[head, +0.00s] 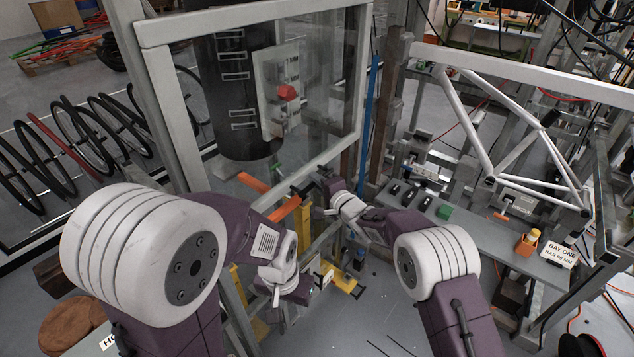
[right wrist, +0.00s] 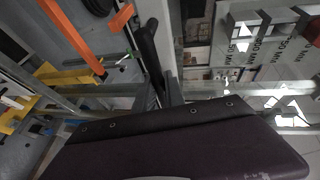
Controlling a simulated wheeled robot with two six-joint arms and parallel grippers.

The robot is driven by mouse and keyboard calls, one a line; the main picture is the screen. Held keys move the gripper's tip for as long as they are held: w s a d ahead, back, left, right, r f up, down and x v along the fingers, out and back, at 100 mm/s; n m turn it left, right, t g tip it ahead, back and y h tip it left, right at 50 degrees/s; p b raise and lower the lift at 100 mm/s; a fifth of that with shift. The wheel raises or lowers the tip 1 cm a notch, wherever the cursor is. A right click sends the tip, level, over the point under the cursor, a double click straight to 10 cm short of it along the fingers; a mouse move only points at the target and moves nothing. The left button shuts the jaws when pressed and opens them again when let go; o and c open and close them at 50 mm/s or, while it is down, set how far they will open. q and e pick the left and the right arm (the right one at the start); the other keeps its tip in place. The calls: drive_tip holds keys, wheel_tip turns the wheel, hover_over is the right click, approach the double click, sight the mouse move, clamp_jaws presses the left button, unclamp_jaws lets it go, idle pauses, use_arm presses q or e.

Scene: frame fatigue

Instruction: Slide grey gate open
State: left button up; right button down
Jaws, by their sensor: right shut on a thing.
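The grey gate (head: 262,11) is a grey-framed clear panel in the upper middle of the head view. A dark panel and a red knob show through it. My right gripper (head: 318,184) is at the gate's lower rail, shut on what looks like a dark handle there. In the right wrist view a dark bar (right wrist: 151,55) stands beside a grey frame member (right wrist: 167,40); my purple wrist hides much of the contact. My left gripper (head: 276,296) hangs lower, left of centre, apart from the gate. Its finger opening is too small to tell.
Orange bars (head: 285,209) and yellow floor fittings (head: 341,280) lie below the gate. At right, a white bicycle frame (head: 470,125) stands over a grey bench (head: 480,240) with small parts and a "BAY ONE" sign (head: 556,255). Black wheels (head: 100,125) stand at left.

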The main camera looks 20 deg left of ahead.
drive_tip(key=c, duration=1.4)
unclamp_jaws()
drive_tip(key=v, duration=0.9)
